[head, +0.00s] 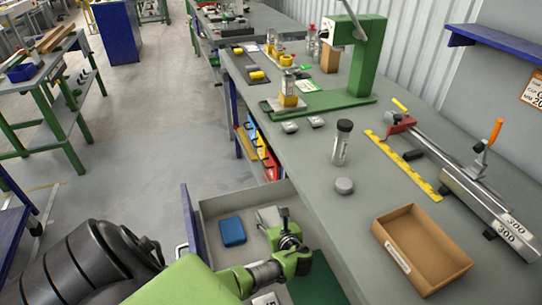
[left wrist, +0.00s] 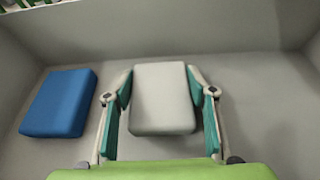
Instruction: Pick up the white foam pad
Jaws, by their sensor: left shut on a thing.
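The white foam pad (head: 267,215) is a light grey-white block inside the open drawer (head: 190,222), partly hidden behind my left gripper (head: 283,222) in the head view. In the left wrist view the white foam pad (left wrist: 163,105) sits between the two green-padded fingers of my left gripper (left wrist: 162,82), one on each side, closed on it. I cannot tell whether it is clear of the drawer floor. My right gripper is not in view.
A blue pad (head: 232,232) lies in the drawer, left of the white one; it also shows in the left wrist view (left wrist: 59,103). Drawer walls surround the gripper. On the bench (head: 300,160) above stand a cardboard tray (head: 440,262), a dark-capped cylinder (head: 341,145) and a grey puck (head: 344,186).

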